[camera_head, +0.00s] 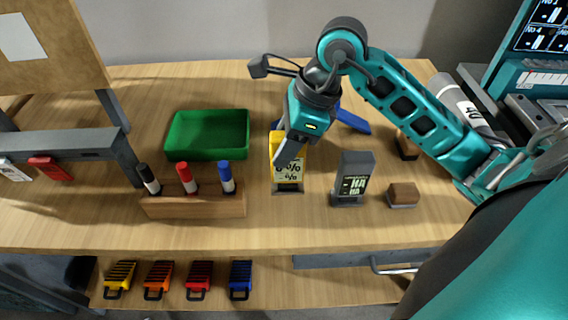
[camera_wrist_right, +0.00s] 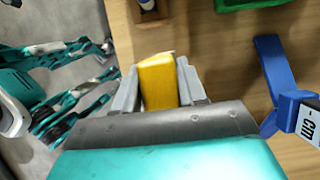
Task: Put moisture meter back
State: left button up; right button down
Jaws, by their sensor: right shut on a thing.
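The yellow moisture meter (camera_head: 296,172), with a pale display showing percent signs, is upright near the middle of the bench. Its lower end is at a small dark grey holder (camera_head: 287,189); I cannot tell whether it is fully seated or just above it. My right gripper (camera_head: 290,148) comes from above and is shut on the upper part of the meter. In the right wrist view the yellow meter body (camera_wrist_right: 158,82) lies between the two grey fingers of the right gripper (camera_wrist_right: 160,92). My left gripper is not in view.
A grey meter (camera_head: 352,178) stands just right, beside a brown-topped block (camera_head: 403,194). A wooden marker rack (camera_head: 195,205) and green tray (camera_head: 207,134) are left. A blue item (camera_head: 352,122) lies behind. Several coloured items sit on the lower shelf (camera_head: 330,288).

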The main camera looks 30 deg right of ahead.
aim_at(289, 180)
jog(key=shift+f, duration=2.6)
jog(key=shift+f+b, duration=0.15)
jog(key=shift+b, duration=0.25)
jog(key=c, duration=0.6)
grip_release()
jog(key=shift+c, duration=0.2)
